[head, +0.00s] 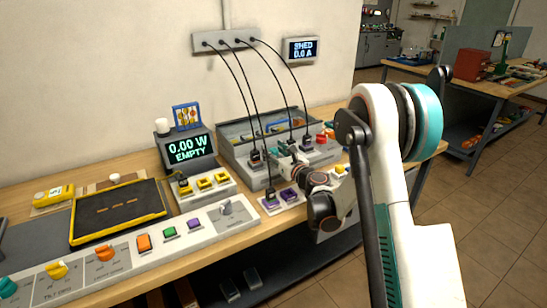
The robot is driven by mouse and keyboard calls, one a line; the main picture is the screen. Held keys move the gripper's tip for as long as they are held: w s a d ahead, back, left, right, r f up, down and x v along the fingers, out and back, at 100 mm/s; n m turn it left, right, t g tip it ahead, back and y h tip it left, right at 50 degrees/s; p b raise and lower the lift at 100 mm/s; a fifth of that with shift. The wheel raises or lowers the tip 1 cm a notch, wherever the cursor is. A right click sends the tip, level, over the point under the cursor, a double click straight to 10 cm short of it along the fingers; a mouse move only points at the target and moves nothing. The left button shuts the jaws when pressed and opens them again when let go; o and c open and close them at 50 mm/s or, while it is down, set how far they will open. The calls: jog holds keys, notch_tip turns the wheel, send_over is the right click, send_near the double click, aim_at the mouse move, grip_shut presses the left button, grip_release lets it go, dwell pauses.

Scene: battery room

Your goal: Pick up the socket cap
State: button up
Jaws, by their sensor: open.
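I cannot tell for certain which piece is the socket cap. Purple sockets (289,195) sit on a light block at the bench's front edge, with a black plug (270,196) at their left one. Yellow sockets (204,182) sit on another block further left, also with a black plug (184,186). My gripper (290,158) is small and partly hidden by its own wrist. It is open, above and behind the purple sockets, near the grey panel. I see nothing held in it, though the space between the fingers is hard to make out.
Black cables hang from a wall strip (225,40) to plugs around my gripper. A grey case (232,150) stands behind. A display reading "0.00 W EMPTY" (188,149) and a black tray (118,212) are left. A long control panel (120,257) lines the front edge.

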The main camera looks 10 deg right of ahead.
jog(key=shift+w+a, duration=0.1)
jog(key=shift+w, duration=0.25)
jog(key=shift+c, duration=0.3)
jog(key=c, duration=0.9)
jog(key=shift+r, duration=0.15)
